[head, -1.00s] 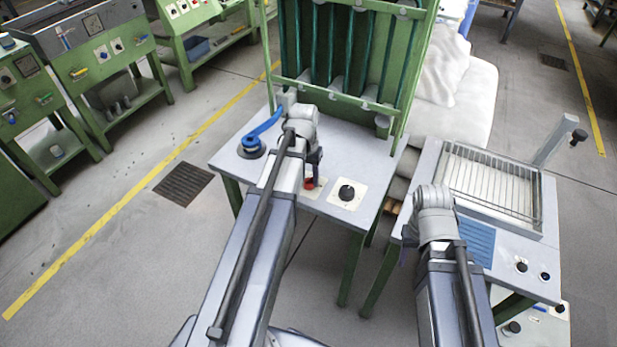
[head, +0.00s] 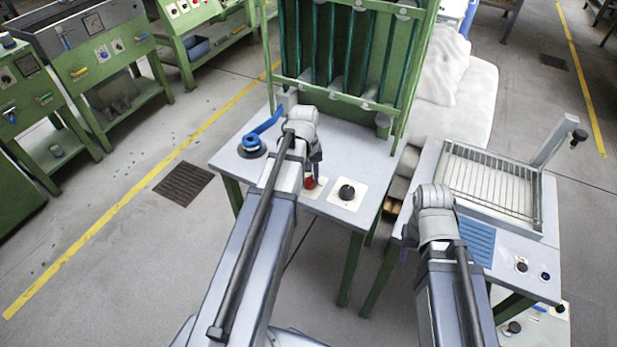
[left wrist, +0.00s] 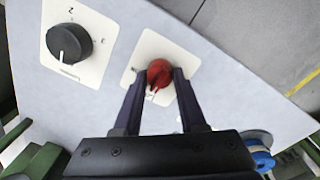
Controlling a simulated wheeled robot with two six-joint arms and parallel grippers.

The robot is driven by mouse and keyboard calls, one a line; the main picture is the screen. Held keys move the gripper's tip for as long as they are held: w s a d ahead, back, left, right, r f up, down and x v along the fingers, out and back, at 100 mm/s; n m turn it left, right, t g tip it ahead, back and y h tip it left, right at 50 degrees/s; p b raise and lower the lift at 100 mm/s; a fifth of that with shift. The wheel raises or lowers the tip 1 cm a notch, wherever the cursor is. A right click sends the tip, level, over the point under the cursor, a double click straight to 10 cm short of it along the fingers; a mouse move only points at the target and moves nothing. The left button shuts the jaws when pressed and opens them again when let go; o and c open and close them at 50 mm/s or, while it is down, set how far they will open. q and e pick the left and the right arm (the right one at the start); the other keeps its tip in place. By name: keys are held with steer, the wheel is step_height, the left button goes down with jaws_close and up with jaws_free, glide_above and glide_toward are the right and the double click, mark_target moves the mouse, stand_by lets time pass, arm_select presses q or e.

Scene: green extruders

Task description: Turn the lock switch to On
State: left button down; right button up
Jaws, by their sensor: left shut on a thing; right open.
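The red lock switch (head: 309,184) sits on a white plate on the grey tabletop of the green extruder. The left wrist view shows its round red knob (left wrist: 158,72) between my fingertips. My left gripper (left wrist: 163,76) is shut on this knob, one finger on each side. In the head view my left gripper (head: 315,172) points down at the switch, partly hidden by my own arm. The plate's lettering is too small or covered to read. My right gripper (head: 404,256) hangs away from the switch by the right-hand table, mostly hidden behind its arm.
A black dial (head: 346,192) on a white plate is right of the switch; it also shows in the left wrist view (left wrist: 69,43). A blue-handled round fitting (head: 251,146) is at the table's left. The green frame (head: 350,50) rises behind. A wire rack (head: 490,180) is on the right table.

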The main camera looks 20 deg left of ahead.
arm_select(q)
steer(key=shift+c, duration=2.3)
jaws_free()
steer(key=shift+r, duration=0.15)
step_height(320, 180, up, 8)
steer(key=p, duration=0.8)
steer(key=shift+s+a+f, duration=0.15)
steer(key=shift+f, duration=0.05)
